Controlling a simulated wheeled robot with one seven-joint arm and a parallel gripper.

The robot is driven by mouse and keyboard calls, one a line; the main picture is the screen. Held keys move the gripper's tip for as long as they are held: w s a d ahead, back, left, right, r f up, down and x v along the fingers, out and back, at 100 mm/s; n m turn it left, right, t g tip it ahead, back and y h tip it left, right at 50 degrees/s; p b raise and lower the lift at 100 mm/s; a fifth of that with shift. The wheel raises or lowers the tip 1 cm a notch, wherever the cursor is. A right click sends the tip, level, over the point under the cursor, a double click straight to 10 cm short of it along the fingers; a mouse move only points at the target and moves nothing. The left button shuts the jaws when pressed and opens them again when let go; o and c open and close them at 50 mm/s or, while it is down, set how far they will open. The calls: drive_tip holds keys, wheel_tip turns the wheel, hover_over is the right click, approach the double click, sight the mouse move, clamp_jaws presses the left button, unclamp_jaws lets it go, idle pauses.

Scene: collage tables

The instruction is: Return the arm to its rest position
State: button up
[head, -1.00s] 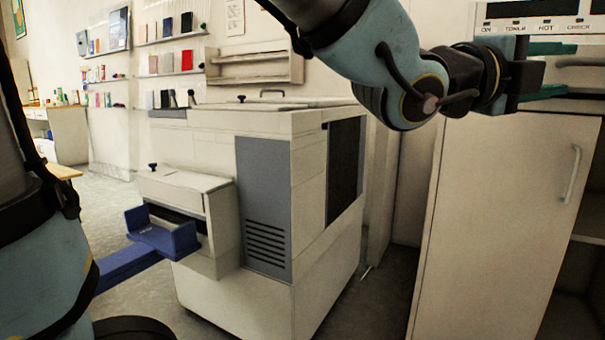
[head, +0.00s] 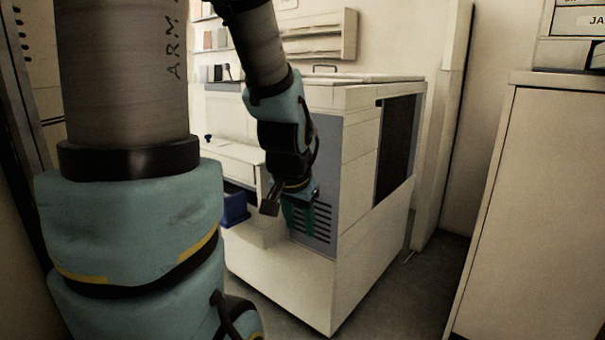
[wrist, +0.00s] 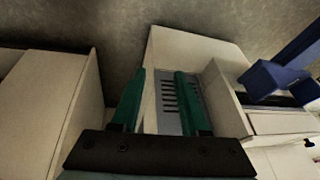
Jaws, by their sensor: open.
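My gripper (head: 300,212) hangs below my folded arm in the middle of the head view, pointing down, in front of the grey vented panel of a large white machine. In the wrist view my gripper (wrist: 160,105) shows two green fingers spread apart with nothing between them. The machine's vent slots show beyond the gap. Much of the left of the head view is hidden by my own arm.
The large white machine (head: 355,240) stands on the floor, with a blue tray (head: 235,208) at its left side, partly behind my arm. A white cabinet (head: 535,220) stands at the right. Grey floor (head: 425,290) is clear between them.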

drive_tip(key=s+a+f+n+g+p, duration=0.1)
drive_tip(key=s+a+f+n+g, duration=0.15)
drive_tip(key=s+a+n, duration=0.35)
wheel_tip(320, 180, up, 27)
drive_tip(key=w+m+p, duration=0.1)
drive_tip(key=p, duration=2.5)
drive_tip(key=shift+w+y+p, duration=0.2)
drive_tip(key=shift+y+p, duration=0.15)
drive_tip(key=shift+y, duration=0.05)
